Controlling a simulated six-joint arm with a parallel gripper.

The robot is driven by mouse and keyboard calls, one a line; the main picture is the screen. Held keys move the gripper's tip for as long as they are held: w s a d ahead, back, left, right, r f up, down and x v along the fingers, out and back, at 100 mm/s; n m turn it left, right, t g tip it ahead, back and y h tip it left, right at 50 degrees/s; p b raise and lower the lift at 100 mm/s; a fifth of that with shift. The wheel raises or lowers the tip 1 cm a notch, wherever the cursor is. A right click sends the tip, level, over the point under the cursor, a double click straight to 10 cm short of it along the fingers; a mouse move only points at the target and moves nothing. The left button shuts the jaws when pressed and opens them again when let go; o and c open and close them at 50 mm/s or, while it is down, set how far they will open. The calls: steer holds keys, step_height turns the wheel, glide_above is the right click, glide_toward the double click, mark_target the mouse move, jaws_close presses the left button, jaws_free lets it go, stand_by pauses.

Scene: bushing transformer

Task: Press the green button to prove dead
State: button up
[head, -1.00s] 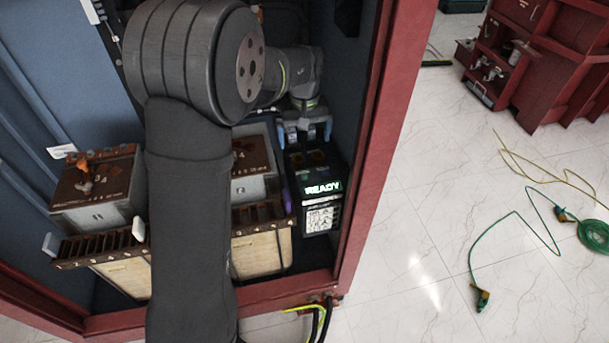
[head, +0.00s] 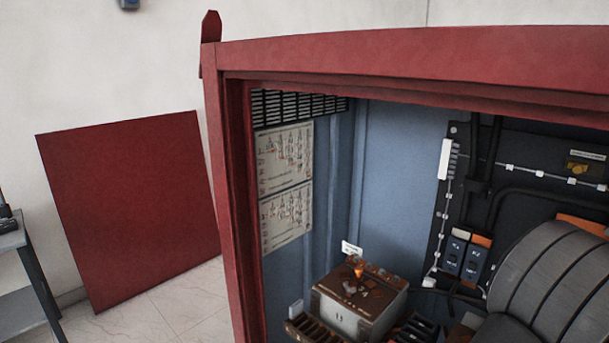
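My gripper is not in view; only a rounded grey part of my arm shows at the lower right, inside the cabinet. No green button shows, and the tester with the lit READY display is out of view. The open red cabinet (head: 238,210) fills the right of the head view. In it stands a grey box with a rusty brown top (head: 352,296), with an orange piece (head: 358,268) on top. Its lower part is cut off by the frame edge.
Two diagram sheets (head: 286,185) hang on the cabinet's left inner wall. Switch blocks (head: 464,255) and cables sit on a dark back panel. A red panel (head: 130,205) leans against the wall at left, near a grey table (head: 22,285). Some floor between them is clear.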

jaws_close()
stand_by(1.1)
